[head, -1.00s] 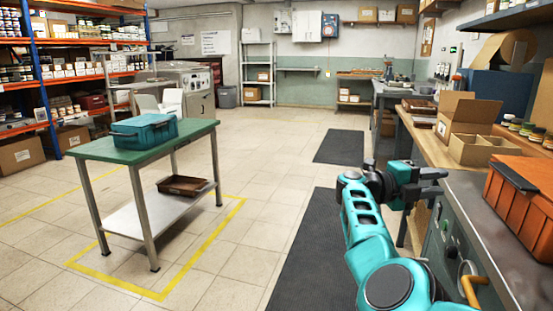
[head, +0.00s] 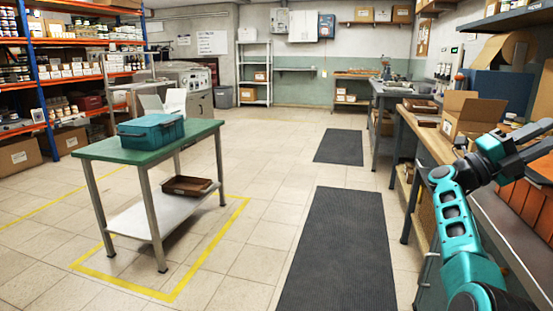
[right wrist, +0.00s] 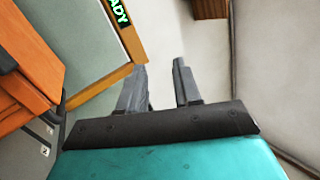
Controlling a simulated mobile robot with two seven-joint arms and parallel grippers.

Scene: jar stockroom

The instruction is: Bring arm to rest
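My right arm comes in at the lower right of the head view, raised over the wooden bench and the orange crate. Its gripper (head: 543,139) is at the right edge, with its two fingers apart and nothing visible between them. The right wrist view also shows this gripper (right wrist: 160,80) with a clear gap between the fingers. My left gripper and arm are not in view.
The orange crate (head: 520,205) on the right bench is partly hidden by my arm. Open cardboard boxes (head: 466,112) stand behind it. A green-topped table (head: 93,150) carries a teal bin (head: 150,132). The floor between, with dark mats (head: 340,245), is clear.

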